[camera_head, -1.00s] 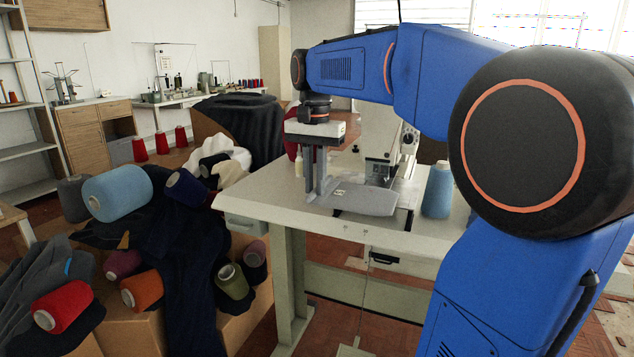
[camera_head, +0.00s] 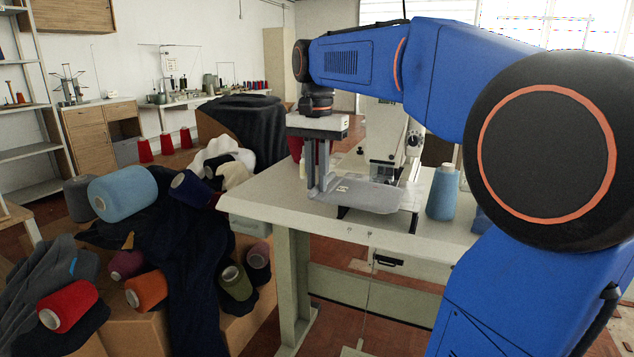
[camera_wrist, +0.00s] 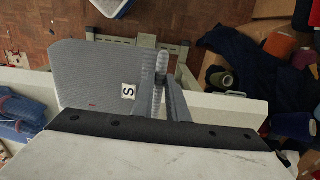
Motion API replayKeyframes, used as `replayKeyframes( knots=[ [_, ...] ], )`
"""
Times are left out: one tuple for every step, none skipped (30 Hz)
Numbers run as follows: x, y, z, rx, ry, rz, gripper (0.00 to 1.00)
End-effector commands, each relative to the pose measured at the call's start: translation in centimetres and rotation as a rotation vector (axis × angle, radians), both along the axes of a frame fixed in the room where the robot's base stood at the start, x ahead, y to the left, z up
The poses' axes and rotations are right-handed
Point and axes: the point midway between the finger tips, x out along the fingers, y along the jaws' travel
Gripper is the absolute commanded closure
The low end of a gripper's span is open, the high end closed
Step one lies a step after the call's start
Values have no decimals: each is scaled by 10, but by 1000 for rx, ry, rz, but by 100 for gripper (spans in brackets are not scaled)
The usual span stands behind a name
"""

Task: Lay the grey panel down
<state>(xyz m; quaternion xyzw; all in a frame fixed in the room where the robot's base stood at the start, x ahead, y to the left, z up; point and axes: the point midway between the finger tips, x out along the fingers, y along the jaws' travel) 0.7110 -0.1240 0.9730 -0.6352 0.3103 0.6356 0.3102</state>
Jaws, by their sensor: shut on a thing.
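The grey panel (camera_head: 372,195) is a thin flat plate with a small white tag. In the head view it lies about level, low over the sewing table (camera_head: 262,200), near the machine's foot. Dark supports (camera_head: 413,223) show beneath its edge; I cannot tell whether it touches them. My gripper (camera_head: 318,192) points down and is shut on the panel's left end. The wrist view shows the panel (camera_wrist: 105,80) with an "S" tag, to the left of my fingers (camera_wrist: 163,88). The panel's underside is hidden.
The pale sewing machine (camera_head: 385,140) stands right behind the panel. A blue thread cone (camera_head: 443,193) stands to its right. Several spools and dark cloth (camera_head: 190,235) lie on boxes at left. The table's left front corner is clear.

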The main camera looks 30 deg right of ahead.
Motion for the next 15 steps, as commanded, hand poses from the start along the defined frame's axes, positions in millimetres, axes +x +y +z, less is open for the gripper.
replayKeyframes(
  knots=[
    [0, 0, 3, 0, -1, 0, 100],
    [0, 0, 4, 0, -1, 0, 100],
    [0, 0, 6, 0, -1, 0, 100],
    [0, 0, 7, 0, -1, 0, 100],
    [0, 0, 9, 0, -1, 0, 100],
    [0, 0, 11, 0, -1, 0, 100],
    [0, 0, 12, 0, -1, 0, 100],
    [0, 0, 14, 0, 0, 0, 100],
    [0, 0, 16, 0, -1, 0, 100],
    [0, 0, 17, 0, -1, 0, 100],
    [0, 0, 19, 0, -1, 0, 100],
    [0, 0, 21, 0, -1, 0, 100],
    [0, 0, 22, 0, -1, 0, 100],
    [0, 0, 23, 0, -1, 0, 100],
    [0, 0, 25, 0, -1, 0, 100]
  ],
)
